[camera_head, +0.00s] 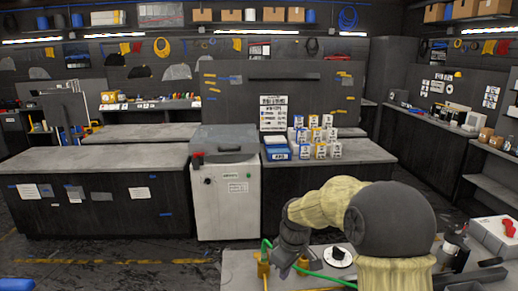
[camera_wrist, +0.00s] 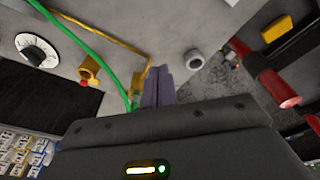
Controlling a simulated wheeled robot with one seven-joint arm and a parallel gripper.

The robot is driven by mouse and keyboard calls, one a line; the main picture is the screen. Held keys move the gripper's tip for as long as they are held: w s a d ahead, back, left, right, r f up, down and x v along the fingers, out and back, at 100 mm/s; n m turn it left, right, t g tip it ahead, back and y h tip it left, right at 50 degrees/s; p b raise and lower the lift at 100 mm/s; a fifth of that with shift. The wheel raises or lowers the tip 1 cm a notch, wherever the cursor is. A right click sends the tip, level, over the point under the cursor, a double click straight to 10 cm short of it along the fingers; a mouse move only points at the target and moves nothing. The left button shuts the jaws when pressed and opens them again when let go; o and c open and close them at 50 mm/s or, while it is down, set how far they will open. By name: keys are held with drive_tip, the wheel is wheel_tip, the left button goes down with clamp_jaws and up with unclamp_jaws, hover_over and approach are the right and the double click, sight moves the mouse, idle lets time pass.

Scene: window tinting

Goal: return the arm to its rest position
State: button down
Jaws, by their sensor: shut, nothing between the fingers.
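My arm reaches out in the head view, in a cream sleeve with a dark round joint, and bends down at its far end over the near bench (camera_head: 236,262). My gripper (camera_head: 284,271) is low over that bench, beside a green hose and a brass-coloured fitting. In the wrist view the two grey-purple fingers (camera_wrist: 157,86) are together with nothing between them. The green hose (camera_wrist: 88,42) passes just left of the fingers. The brass fitting (camera_wrist: 91,70) is left of them, and an orange cord (camera_wrist: 105,33) runs close by. Whether the fingers touch the hose or cord, I cannot tell.
A black-and-white dial (camera_head: 338,256) sits on the near bench. A grey ring (camera_wrist: 193,58) and red cylinder (camera_wrist: 272,83) lie right of the fingers. A white cabinet (camera_head: 227,205) and a counter with boxes (camera_head: 318,150) stand beyond. Open floor (camera_head: 110,270) is at left.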

drive_tip(key=s+d+f+m+b, duration=0.1)
drive_tip(key=s+d+m, duration=0.1)
drive_tip(key=s, duration=0.4)
drive_tip(key=s+d+f+m+b, duration=0.1)
drive_tip(key=s+d+f+m, duration=0.1)
drive_tip(key=s, duration=0.5)
drive_tip(key=s+d+f+m+t+h+b, duration=0.1)
drive_tip(key=s+d+m, duration=0.3)
drive_tip(key=s, duration=0.3)
drive_tip(key=shift+s+f+m, duration=0.2)
drive_tip(key=shift+f+m, duration=0.2)
drive_tip(key=shift+m, duration=0.5)
